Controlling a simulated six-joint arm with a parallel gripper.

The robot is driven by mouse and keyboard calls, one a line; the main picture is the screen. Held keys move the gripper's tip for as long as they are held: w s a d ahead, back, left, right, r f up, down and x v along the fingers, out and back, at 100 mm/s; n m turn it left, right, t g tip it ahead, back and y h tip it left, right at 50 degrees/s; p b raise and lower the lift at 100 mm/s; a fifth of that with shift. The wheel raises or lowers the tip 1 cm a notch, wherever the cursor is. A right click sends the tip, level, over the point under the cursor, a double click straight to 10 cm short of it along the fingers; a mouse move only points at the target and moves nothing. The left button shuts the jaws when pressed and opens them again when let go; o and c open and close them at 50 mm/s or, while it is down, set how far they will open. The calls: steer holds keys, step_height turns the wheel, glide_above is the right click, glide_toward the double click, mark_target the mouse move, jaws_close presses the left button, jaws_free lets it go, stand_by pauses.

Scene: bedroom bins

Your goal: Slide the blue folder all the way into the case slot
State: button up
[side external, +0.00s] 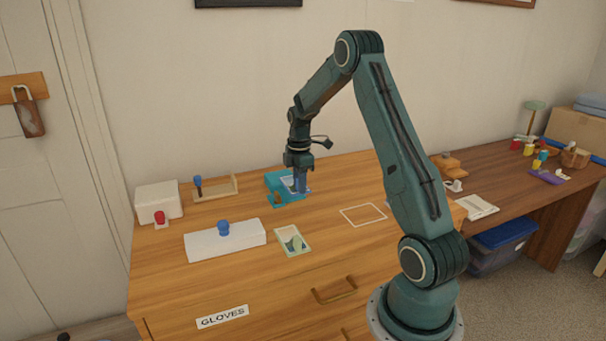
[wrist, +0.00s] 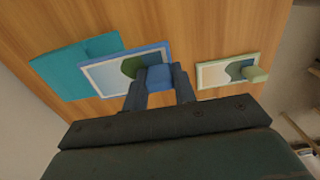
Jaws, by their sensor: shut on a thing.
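The blue folder (wrist: 106,72) has a pale picture on its face and a raised blue tab. My gripper (wrist: 159,88) is shut on this tab, with one finger on each side. The teal case (wrist: 66,70) lies just left of the folder in the wrist view. The folder's left end meets or overlaps the case's near edge; I cannot tell how much is inside the slot. In the side view my gripper (side external: 301,189) points down at the case (side external: 277,183), and the fingers hide much of the folder.
A green-edged folder (wrist: 221,73) with a tab lies apart on the desk, also in the side view (side external: 292,241). A white block with a blue knob (side external: 208,243), a white box (side external: 157,201) and a wooden tray (side external: 215,190) stand left. A white outlined square (side external: 363,214) is empty.

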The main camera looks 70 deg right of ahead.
steer(key=shift+f, duration=1.8)
steer(key=shift+w+d+f, duration=0.1)
steer(key=shift+f, duration=0.85)
steer(key=shift+w+d, duration=1.05)
steer(key=shift+d, duration=0.05)
stand_by(4.2)
